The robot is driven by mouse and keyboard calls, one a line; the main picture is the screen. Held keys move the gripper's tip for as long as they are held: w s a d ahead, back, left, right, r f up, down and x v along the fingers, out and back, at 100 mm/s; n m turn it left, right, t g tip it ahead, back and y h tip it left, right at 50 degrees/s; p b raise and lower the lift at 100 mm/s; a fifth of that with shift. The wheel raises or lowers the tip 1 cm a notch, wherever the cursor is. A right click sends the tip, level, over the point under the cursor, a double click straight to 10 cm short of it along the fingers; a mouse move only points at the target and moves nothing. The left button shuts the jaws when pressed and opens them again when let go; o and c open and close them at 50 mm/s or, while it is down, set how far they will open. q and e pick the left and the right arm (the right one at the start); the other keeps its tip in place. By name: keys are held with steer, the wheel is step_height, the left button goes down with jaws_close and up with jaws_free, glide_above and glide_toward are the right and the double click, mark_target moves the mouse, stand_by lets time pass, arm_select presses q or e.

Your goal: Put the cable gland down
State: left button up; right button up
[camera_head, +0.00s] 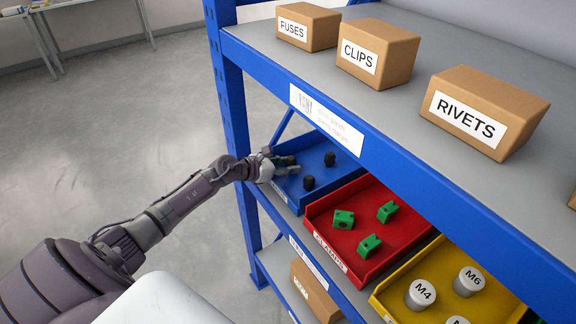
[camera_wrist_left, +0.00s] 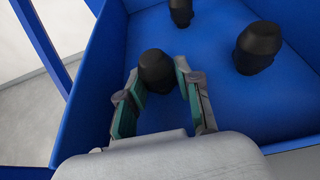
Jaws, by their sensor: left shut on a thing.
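My left gripper (camera_head: 288,166) reaches into the blue tray (camera_head: 325,179) from its left side. In the left wrist view the left gripper (camera_wrist_left: 160,84) has its teal-padded fingers on both sides of a black, round-topped cable gland (camera_wrist_left: 156,68). It is shut on this gland, which looks upright inside the tray; I cannot tell whether its base touches the floor. Two more black glands stand apart in the tray, one nearer (camera_head: 309,183) and one farther (camera_head: 329,159). The held gland is hard to make out in the head view. My right gripper is out of view.
A red tray (camera_head: 351,258) with green clamps and a yellow tray (camera_head: 384,308) with M4 and M6 pieces stand to the right. The shelf above (camera_head: 420,58) holds FUSES, CLIPS and RIVETS boxes and overhangs the trays. A blue post (camera_head: 232,110) rises near the arm.

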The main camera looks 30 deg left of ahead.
arm_select(q)
steer(key=shift+f, duration=0.2)
steer(key=o, duration=1)
steer(key=shift+o, duration=0.2)
steer(key=shift+r, duration=0.1)
steer(key=shift+r, duration=0.15)
steer(key=b+v, duration=0.2)
steer(key=v, duration=0.8)
steer(key=shift+s, duration=0.2)
steer(key=shift+v, duration=0.85)
